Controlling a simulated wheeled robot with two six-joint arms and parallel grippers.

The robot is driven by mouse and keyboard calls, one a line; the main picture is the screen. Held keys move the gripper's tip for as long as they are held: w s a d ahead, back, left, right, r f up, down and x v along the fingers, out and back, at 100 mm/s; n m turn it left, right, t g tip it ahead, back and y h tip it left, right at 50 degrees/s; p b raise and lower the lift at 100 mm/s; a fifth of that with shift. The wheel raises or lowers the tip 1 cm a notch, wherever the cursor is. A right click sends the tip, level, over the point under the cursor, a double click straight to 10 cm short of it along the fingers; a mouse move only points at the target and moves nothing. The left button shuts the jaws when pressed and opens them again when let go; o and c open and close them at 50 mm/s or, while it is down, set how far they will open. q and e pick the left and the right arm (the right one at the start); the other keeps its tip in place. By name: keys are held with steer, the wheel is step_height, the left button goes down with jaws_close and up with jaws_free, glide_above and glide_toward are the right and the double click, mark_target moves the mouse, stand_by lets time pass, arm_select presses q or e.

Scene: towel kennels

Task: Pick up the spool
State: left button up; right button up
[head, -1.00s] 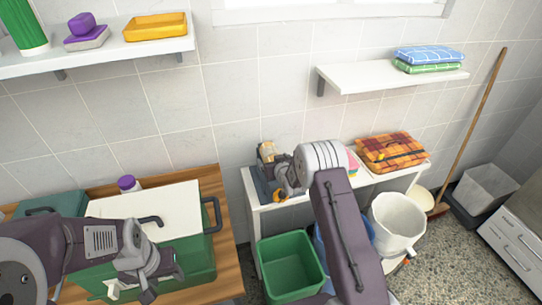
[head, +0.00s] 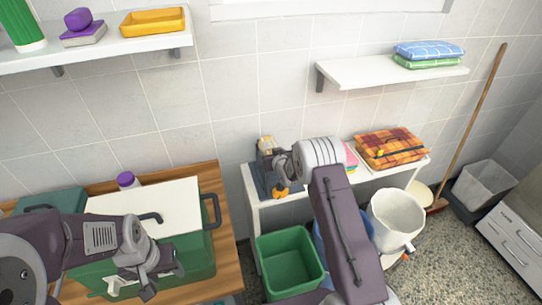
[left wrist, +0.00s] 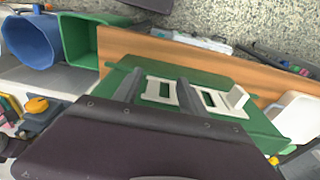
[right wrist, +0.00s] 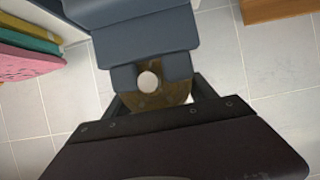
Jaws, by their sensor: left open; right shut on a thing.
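The spool (right wrist: 160,98) shows in the right wrist view as a brown round piece with a pale centre, partly covered by blue-grey parts. My right gripper (right wrist: 152,88) is shut on it. In the head view my right gripper (head: 276,162) is at the left end of the white side table, against a blue-grey device (head: 262,182) with a yellow knob; the wrist partly hides the contact. My left gripper (head: 160,272) is open and empty over the green box (head: 200,262). In the left wrist view its fingers (left wrist: 158,88) lie over the box's white latch parts.
A folded orange plaid cloth (head: 392,149) lies on the right of the side table (head: 252,180). A green bin (head: 290,262) and a white bucket (head: 396,218) stand below. A wall shelf (head: 350,74) with folded towels is above. A broom (head: 480,110) leans at the right.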

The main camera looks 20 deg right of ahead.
mark_target(272, 147)
step_height(272, 147, up, 3)
steer(key=shift+d+r+b, duration=0.1)
steer(key=shift+r+b, duration=0.05)
steer(key=shift+b, duration=0.3)
steer(key=s+d+r, duration=0.3)
steer(key=d+r, duration=0.3)
steer(key=d, duration=0.5)
steer(key=shift+s+r, duration=0.25)
steer(key=shift+r, duration=0.1)
steer(key=shift+s+f, duration=0.1)
